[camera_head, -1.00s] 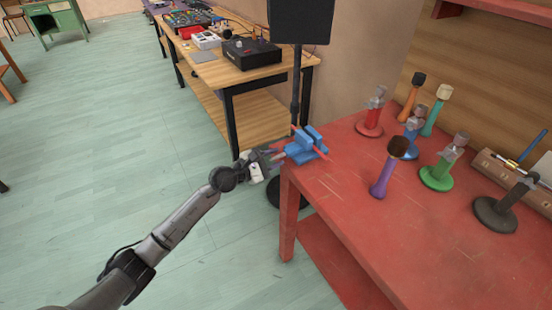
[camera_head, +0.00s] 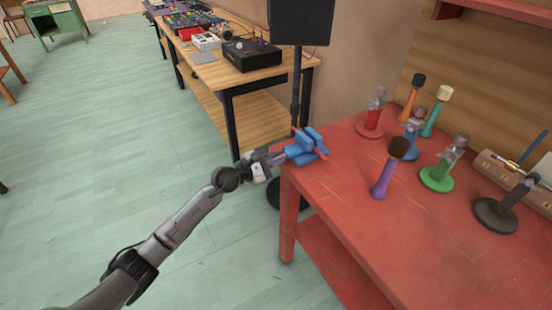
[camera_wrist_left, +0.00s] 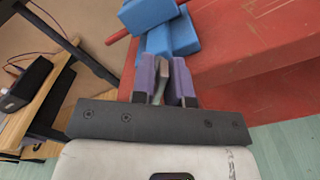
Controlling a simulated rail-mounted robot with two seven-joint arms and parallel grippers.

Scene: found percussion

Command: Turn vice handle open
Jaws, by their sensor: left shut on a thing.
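The blue vice (camera_head: 305,146) with red parts sits on the near left corner of the red table. It also shows at the top of the left wrist view (camera_wrist_left: 158,27). My left gripper (camera_head: 281,157) is at the vice's left side, at the handle end. In the left wrist view my left gripper (camera_wrist_left: 164,75) has its two purple-padded fingers around a small greyish piece, the vice handle (camera_wrist_left: 163,70), and is shut on it. Much of the handle is hidden between the fingers. My right gripper is in neither view.
The red table (camera_head: 345,215) carries several coloured stands and a purple-handled mallet (camera_head: 388,170) right of the vice. A black stand (camera_head: 296,85) rises behind the vice. A wooden table (camera_head: 262,78) with electronics stands behind left. Floor at left is clear.

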